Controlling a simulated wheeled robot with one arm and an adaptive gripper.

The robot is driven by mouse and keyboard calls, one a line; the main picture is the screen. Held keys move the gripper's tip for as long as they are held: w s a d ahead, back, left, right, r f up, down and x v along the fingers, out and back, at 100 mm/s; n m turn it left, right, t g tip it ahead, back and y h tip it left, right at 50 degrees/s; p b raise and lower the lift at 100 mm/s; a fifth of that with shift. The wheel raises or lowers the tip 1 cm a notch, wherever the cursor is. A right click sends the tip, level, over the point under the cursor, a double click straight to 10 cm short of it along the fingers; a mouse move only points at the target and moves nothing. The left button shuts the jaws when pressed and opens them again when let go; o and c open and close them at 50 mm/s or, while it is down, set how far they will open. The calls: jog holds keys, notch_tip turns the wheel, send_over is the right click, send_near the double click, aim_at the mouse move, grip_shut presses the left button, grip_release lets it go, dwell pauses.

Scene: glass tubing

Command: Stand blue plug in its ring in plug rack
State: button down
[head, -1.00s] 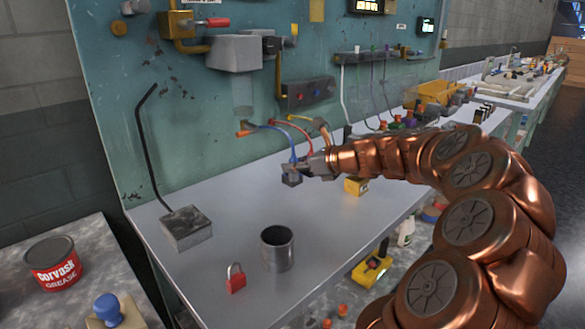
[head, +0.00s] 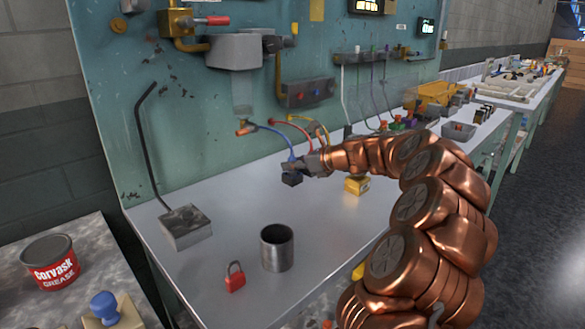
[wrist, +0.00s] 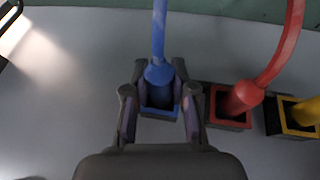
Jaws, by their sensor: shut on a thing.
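The blue plug (wrist: 159,76) hangs on a blue cord that runs up to the wall panel, seen best in the head view (head: 291,158). My gripper (wrist: 159,104) has a finger on each side of the plug and is shut on it. The plug's lower end is at the blue-edged square ring (wrist: 160,112) of the rack, seemingly within its outline; how deep it sits cannot be told. In the head view my gripper (head: 308,166) is over the dark rack block (head: 291,179). Beside it, a red plug (wrist: 243,97) and a yellow plug (wrist: 303,112) stand in their own rings.
The red ring (wrist: 228,120) is close to my right finger. A yellow block (head: 356,186) is right of my gripper. The bench middle is clear.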

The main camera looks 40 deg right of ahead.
jog(key=shift+f, duration=0.35)
jog(key=c, duration=1)
grip_release()
jog(key=shift+o, duration=0.2)
jog(key=shift+r, duration=0.1)
jog(key=shift+s+d+r, duration=0.1)
jog(key=shift+s+r, duration=0.1)
jog(key=shift+s, duration=0.05)
jog(key=p+v, duration=0.1)
jog(key=v, duration=1)
jog(key=shift+s, duration=0.2)
